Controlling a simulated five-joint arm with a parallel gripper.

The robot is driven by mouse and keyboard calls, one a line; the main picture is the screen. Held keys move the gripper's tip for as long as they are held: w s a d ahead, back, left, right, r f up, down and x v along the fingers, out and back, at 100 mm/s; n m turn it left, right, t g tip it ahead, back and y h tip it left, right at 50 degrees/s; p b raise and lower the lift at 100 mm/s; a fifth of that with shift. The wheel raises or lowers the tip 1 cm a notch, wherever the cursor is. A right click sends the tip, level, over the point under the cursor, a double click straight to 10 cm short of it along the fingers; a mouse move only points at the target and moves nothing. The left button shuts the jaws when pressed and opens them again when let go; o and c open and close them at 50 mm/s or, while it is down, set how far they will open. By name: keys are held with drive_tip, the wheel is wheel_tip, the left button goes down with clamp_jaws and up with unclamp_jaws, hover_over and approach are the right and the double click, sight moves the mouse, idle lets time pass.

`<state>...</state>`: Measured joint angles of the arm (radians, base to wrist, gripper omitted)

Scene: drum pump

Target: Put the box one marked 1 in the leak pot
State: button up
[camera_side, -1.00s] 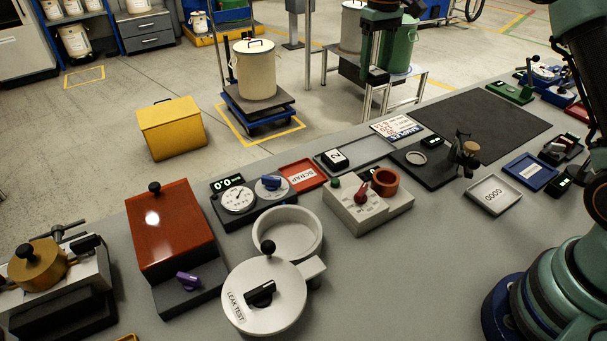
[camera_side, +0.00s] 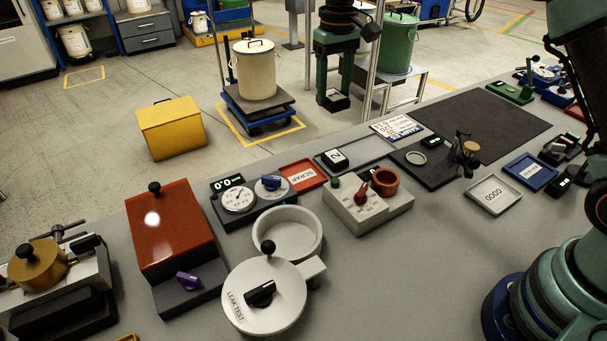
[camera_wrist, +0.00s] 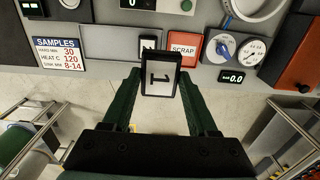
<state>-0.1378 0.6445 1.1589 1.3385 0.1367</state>
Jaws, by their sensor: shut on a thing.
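My gripper (camera_side: 337,97) is shut on the box marked 1, a small black block with a white face. In the side view the box (camera_side: 337,100) hangs between the fingertips, high up and beyond the bench's far edge. In the wrist view the "1" on the box (camera_wrist: 160,76) is clear between the green fingers. The leak pot (camera_side: 318,232) is a pale round pot in the bench's front middle, open at the top. Its lid (camera_side: 285,309), labelled LEAK TEST with a black handle, lies swung to the front beside the opening. My gripper is well away from the pot.
A box marked 2 (camera_side: 334,159) sits in a grey tray next to the red SCRAP tray (camera_side: 289,170). A gauge unit (camera_side: 238,200) stands behind the pot, a red box (camera_side: 172,235) to its left, and a control unit with a red knob (camera_side: 362,199) to its right.

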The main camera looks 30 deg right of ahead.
drive_tip(key=shift+s+a+f, duration=2.1)
drive_tip(key=shift+s+a, duration=0.2)
drive_tip(key=shift+a, duration=0.85)
drive_tip(key=shift+s+a+f, duration=2.1)
drive_tip(key=shift+s+a, duration=0.25)
drive_tip(key=shift+a, duration=0.8)
drive_tip(key=shift+s+a+f, duration=2.1)
drive_tip(key=shift+s+a, duration=0.2)
drive_tip(key=shift+a, duration=0.85)
drive_tip(key=shift+f, duration=0.15)
drive_tip(key=shift+f, duration=0.4)
drive_tip(key=shift+f, duration=2.05)
drive_tip(key=o, duration=1.6)
drive_tip(key=shift+c, duration=0.2)
drive_tip(key=shift+r, duration=0.1)
